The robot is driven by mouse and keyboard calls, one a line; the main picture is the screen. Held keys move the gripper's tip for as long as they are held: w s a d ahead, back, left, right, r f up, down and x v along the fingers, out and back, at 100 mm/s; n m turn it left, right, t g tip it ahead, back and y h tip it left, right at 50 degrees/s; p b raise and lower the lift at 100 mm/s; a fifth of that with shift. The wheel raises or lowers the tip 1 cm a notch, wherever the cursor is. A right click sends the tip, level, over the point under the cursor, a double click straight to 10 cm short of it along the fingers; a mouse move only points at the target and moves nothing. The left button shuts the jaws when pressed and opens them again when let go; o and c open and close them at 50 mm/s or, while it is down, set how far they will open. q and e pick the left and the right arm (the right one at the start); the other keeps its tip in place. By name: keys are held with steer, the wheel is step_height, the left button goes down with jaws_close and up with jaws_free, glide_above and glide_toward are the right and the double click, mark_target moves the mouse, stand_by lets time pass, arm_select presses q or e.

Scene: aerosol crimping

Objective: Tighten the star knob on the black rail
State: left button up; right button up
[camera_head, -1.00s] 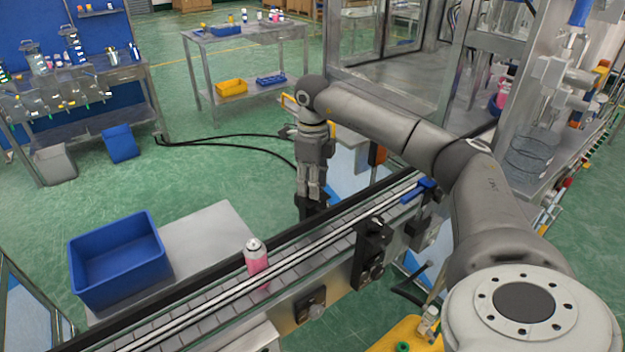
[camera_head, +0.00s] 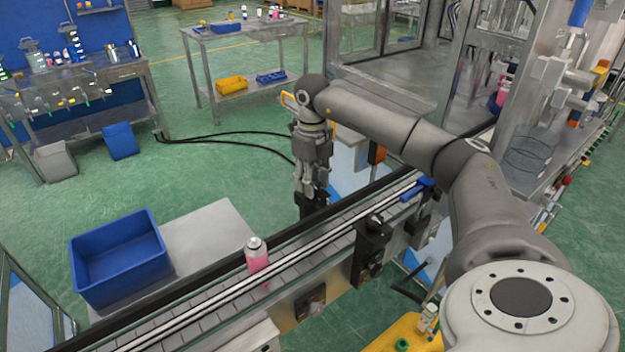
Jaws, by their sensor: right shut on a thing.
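The black rail (camera_head: 213,274) runs diagonally along the far side of the conveyor. My right gripper (camera_head: 312,202) points down at the rail's far side, near the middle of the picture. Its fingers are closed together there on something at the rail. The star knob itself cannot be made out; the fingers hide the spot where they grip. My left gripper is not in this view.
A pink can with a white top (camera_head: 256,255) stands upright on the conveyor (camera_head: 205,325), left of my right gripper. A blue bin (camera_head: 120,258) sits on a grey table (camera_head: 215,230) behind the rail. A black block (camera_head: 372,245) is mounted on the conveyor's near side.

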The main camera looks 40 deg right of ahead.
steer(key=o, duration=1)
steer(key=shift+o, duration=0.2)
step_height(320, 180, up, 12)
stand_by(0.4)
